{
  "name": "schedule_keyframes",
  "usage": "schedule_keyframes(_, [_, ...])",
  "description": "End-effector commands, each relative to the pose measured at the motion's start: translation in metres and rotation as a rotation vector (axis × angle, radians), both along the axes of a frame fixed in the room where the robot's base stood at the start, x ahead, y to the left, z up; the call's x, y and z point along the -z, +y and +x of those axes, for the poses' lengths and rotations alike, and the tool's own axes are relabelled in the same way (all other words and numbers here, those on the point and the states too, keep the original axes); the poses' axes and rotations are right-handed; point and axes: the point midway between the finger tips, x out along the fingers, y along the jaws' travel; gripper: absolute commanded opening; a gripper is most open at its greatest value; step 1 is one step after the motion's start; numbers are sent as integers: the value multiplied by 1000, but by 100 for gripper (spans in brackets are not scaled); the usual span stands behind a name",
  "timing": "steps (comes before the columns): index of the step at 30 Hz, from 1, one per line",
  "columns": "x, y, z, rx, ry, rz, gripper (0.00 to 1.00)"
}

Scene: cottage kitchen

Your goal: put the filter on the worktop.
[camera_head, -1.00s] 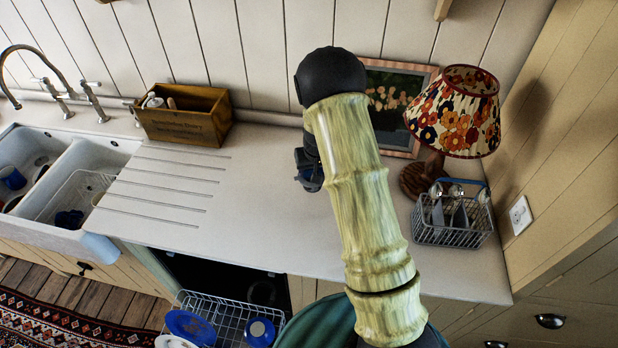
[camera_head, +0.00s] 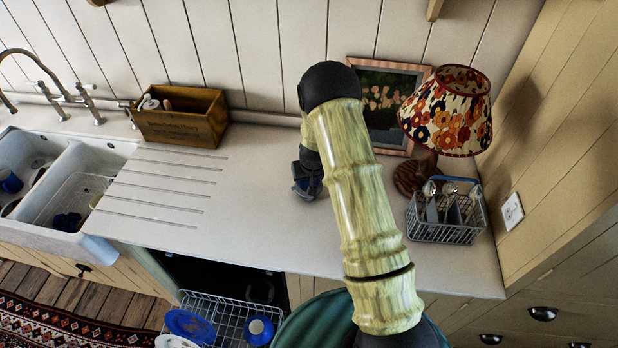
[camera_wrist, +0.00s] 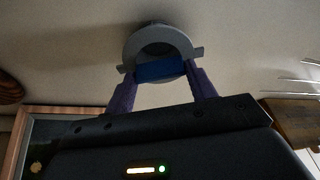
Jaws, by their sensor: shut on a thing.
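The filter (camera_wrist: 134,46) is a grey ring-shaped piece with side tabs and a blue part across its near side. In the wrist view it sits between the two purple fingers of my gripper (camera_wrist: 160,78), which is shut on it. The pale worktop (camera_wrist: 70,50) fills the background, with a dark shadow close by the filter. I cannot tell whether the filter touches the worktop. In the head view my gripper (camera_head: 307,186) is low over the worktop (camera_head: 250,215), partly covered by my arm, and the filter cannot be made out there.
A wooden box (camera_head: 180,118) stands left at the wall. A framed picture (camera_head: 385,95), a floral lamp (camera_head: 447,110) and a wire cutlery basket (camera_head: 445,222) stand right. The sink (camera_head: 75,190) is far left. A dish rack (camera_head: 230,318) is below the front edge. The grooved middle is clear.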

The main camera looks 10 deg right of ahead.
Motion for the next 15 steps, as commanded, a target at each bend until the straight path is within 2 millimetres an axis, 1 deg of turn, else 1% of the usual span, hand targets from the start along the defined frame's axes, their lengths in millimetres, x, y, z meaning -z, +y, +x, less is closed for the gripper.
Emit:
schedule_keyframes(5, [4, -1, 0, 2, 0, 0, 15])
schedule_keyframes(6, [3, -1, 0, 2, 0, 0, 61])
schedule_keyframes(8, [2, -1, 0, 2, 0, 0, 73])
schedule_keyframes(9, [2, -1, 0, 2, 0, 0, 77])
schedule_keyframes(15, [2, -1, 0, 1, 0, -1, 77])
